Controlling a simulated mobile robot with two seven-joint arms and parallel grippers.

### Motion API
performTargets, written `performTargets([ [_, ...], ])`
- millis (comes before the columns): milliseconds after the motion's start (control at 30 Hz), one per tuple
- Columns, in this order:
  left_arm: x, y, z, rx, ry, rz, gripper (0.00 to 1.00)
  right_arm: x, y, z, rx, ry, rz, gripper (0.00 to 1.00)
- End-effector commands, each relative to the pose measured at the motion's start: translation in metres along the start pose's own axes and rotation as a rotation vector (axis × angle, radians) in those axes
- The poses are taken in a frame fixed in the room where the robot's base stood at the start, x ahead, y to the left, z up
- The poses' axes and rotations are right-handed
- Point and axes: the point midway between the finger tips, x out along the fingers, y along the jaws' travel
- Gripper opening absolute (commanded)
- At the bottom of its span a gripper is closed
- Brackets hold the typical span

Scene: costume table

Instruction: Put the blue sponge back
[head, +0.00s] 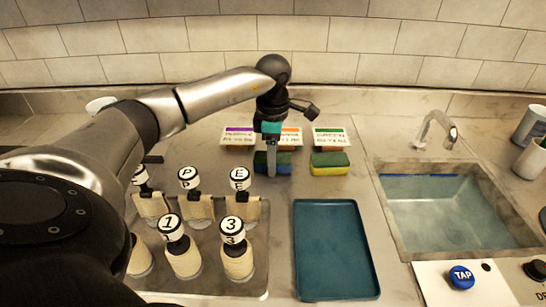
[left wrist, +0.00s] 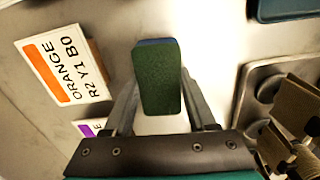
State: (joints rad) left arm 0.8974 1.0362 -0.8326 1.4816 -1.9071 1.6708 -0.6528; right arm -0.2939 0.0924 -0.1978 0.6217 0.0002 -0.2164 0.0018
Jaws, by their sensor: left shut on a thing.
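The blue sponge (head: 284,168) has a green scouring face and stands in front of the purple and orange cards. In the left wrist view the sponge (left wrist: 158,80) shows mostly its green face, with a thin blue edge at the far end. My left gripper (head: 271,165) points down and is shut on the sponge, its fingers partly hiding it. I cannot tell whether the sponge touches the counter. A yellow sponge with a green top (head: 330,164) lies to its right. My right gripper is not in view.
Purple (head: 238,137), orange (head: 290,137) and green (head: 329,138) label cards stand behind. A teal tray (head: 335,250) lies front centre, its surface empty. A holder with several labelled brushes (head: 190,215) is at left.

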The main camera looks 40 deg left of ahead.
Motion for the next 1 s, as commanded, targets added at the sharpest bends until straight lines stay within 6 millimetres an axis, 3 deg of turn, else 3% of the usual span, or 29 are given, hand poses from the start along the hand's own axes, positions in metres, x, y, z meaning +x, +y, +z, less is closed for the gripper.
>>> performTargets([
  [67, 0.004, 0.000, 0.000, 0.000, 0.000, 0.000, 0.00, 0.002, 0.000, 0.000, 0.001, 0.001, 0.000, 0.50],
  [100, 0.003, 0.000, 0.000, 0.000, 0.000, 0.000, 0.62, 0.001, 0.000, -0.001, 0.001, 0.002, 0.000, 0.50],
  [333, 0.002, 0.000, 0.000, 0.000, 0.000, 0.000, 0.87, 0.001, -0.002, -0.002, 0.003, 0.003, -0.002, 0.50],
  [700, 0.001, 0.000, 0.000, 0.000, -0.001, 0.000, 0.87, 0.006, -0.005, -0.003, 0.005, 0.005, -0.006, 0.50],
  [1000, -0.067, 0.003, 0.001, 0.001, -0.004, 0.004, 0.87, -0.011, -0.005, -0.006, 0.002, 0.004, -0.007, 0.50],
])
